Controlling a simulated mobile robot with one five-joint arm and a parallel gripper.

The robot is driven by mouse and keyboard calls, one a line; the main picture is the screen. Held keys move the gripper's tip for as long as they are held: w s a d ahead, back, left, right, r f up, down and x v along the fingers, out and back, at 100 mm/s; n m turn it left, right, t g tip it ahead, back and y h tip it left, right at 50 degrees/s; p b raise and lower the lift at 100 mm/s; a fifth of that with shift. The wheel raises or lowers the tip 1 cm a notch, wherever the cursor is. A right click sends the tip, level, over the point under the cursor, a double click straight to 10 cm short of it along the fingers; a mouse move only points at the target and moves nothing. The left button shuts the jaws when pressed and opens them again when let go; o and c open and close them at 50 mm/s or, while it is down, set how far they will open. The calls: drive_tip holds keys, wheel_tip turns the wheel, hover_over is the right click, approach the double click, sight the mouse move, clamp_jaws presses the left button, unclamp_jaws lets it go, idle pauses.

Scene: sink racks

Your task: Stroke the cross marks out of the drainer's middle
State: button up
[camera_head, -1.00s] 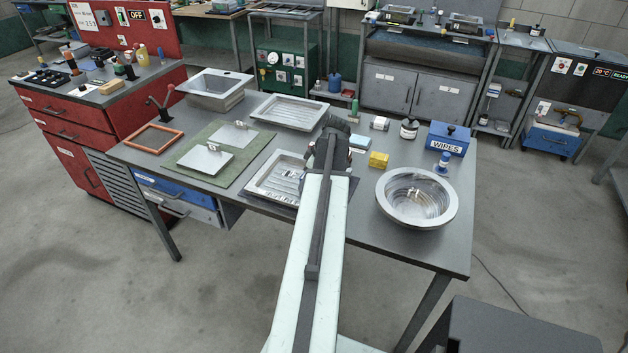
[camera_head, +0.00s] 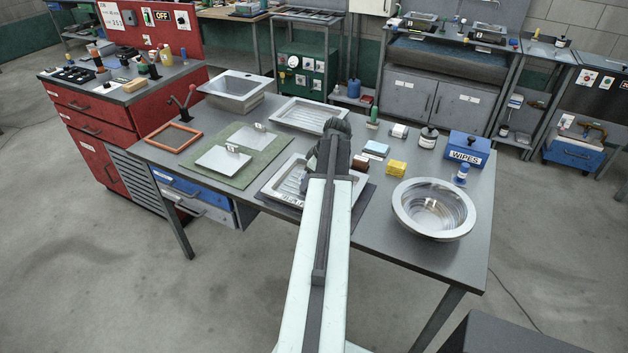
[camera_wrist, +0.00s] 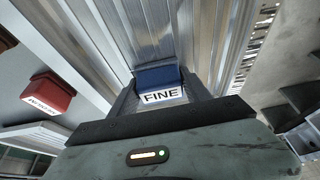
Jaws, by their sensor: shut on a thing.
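The drainer is a shallow ribbed metal tray (camera_head: 283,181) on the near part of the bench, partly hidden by my arm. Its bright ribs (camera_wrist: 110,35) fill the upper wrist view. My gripper (camera_wrist: 157,82) is shut on a blue block labelled FINE (camera_wrist: 158,76). The block is over the ribs, and whether it touches them I cannot tell. In the head view my arm hides the fingertips.
A dark red block (camera_head: 361,163) stands right of the drainer; it also shows in the wrist view (camera_wrist: 50,96). A yellow block (camera_head: 396,167), a blue wipes box (camera_head: 467,148) and a round basin (camera_head: 433,209) stand further right. A green mat (camera_head: 238,170) with metal plates lies left.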

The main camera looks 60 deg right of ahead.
sight(294, 177)
drive_tip(key=shift+w, duration=2.9)
drive_tip(key=shift+d, duration=0.7)
drive_tip(key=shift+s+f, duration=0.1)
drive_tip(key=shift+s, duration=5.3)
drive_tip(key=shift+s, duration=0.1)
drive_tip(key=shift+s, duration=1.65)
